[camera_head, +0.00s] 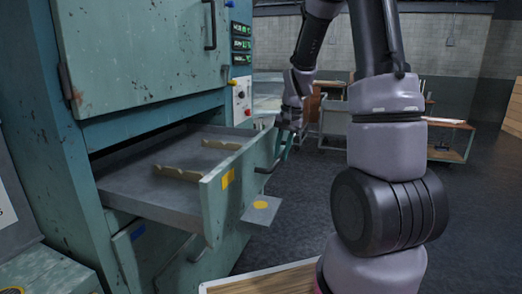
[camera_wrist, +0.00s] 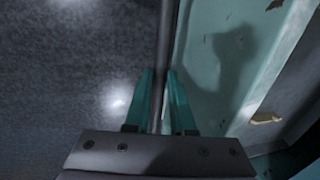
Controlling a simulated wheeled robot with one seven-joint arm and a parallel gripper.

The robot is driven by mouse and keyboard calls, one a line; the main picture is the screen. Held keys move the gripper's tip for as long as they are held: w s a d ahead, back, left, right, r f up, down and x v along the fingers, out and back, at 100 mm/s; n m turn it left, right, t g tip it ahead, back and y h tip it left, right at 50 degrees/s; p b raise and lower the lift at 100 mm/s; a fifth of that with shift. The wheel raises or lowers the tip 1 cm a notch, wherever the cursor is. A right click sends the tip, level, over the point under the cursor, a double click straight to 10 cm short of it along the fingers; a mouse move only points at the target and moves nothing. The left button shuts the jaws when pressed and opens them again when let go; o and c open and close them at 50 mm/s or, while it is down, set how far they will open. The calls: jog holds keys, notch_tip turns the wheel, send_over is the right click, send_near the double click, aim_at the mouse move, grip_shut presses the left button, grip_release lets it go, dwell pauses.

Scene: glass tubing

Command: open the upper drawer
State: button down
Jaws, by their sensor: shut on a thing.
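The upper drawer (camera_head: 217,205), with a yellow label on its green front, stands pulled well out of the cabinet. It also shows in the wrist view (camera_wrist: 222,75), on the right. My gripper (camera_head: 277,153) is at the outer face of the drawer front, near its far end. In the wrist view my gripper's teal fingers (camera_wrist: 161,80) close around the dark bar handle (camera_wrist: 165,45) of the drawer.
The green cabinet (camera_head: 140,55) stands at the left. A lower drawer (camera_head: 147,252) with a blue label is below. Two notched beige supports (camera_head: 177,173) lie in the upper drawer. A wood-topped surface (camera_head: 262,280) is at the bottom. Open floor (camera_head: 475,215) lies right.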

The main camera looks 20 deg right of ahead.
jog(key=s+d, duration=0.4)
jog(key=d, duration=0.1)
jog(key=shift+d, duration=0.15)
jog(key=c, duration=0.8)
grip_release()
jog(key=shift+o, duration=0.2)
notch_tip(320, 180, up, 11)
jog(key=s+d, duration=0.1)
jog(key=shift+d+f, duration=0.2)
jog(key=shift+d, duration=0.15)
